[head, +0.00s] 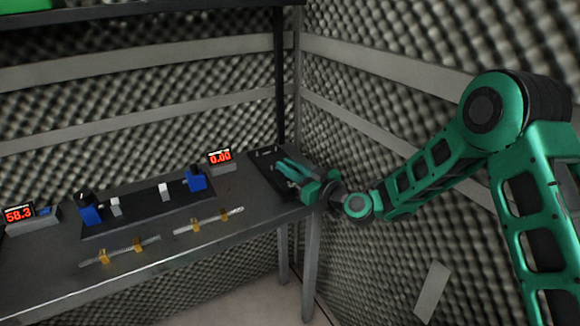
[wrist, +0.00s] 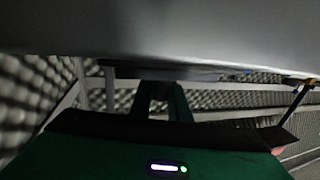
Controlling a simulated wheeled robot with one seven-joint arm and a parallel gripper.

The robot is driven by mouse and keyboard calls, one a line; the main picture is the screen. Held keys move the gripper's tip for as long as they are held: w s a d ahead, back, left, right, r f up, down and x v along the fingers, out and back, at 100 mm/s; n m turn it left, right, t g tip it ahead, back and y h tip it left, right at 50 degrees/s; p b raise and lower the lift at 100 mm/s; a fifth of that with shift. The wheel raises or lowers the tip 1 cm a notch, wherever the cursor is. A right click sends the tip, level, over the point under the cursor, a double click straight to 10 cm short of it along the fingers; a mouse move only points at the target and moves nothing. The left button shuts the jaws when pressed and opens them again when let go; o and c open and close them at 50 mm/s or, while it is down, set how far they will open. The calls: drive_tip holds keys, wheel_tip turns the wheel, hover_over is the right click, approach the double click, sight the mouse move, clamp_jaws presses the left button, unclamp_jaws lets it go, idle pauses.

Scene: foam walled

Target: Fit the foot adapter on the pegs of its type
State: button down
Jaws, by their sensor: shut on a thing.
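My gripper (head: 291,170) is at the right end of the grey table, low over a dark plate (head: 262,165) there. In the wrist view its fingers (wrist: 162,95) show in the middle, close together. It is shut on a part that I take for the foot adapter; the part is mostly hidden by the fingers, and its shape and tilt cannot be told. Small light marks, perhaps pegs (head: 267,153), show on the dark plate. Whether the held part touches the plate or any peg cannot be told. A large grey surface (wrist: 160,30) fills the top of the wrist view.
A black base (head: 150,210) on the table (head: 190,250) carries blue blocks (head: 90,212) and white blocks. Red displays read 58.3 (head: 18,214) and 0.00 (head: 220,157). Two bars with yellow clips (head: 137,244) lie in front. A dark post (head: 279,90) and foam walls stand close behind my gripper.

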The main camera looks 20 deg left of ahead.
drive_tip(key=shift+f, duration=0.2)
drive_tip(key=c, duration=1.6)
unclamp_jaws()
wheel_tip(320, 180, up, 4)
drive_tip(key=shift+r, duration=0.2)
drive_tip(key=s+a+r, duration=0.1)
drive_tip(key=s+r, duration=0.1)
drive_tip(key=s, duration=0.1)
drive_tip(key=s+a+r, duration=0.2)
drive_tip(key=s, duration=0.2)
drive_tip(key=s+a+r, duration=0.2)
drive_tip(key=s, duration=0.1)
drive_tip(key=shift+s+a+r, duration=0.15)
drive_tip(key=shift+r, duration=0.15)
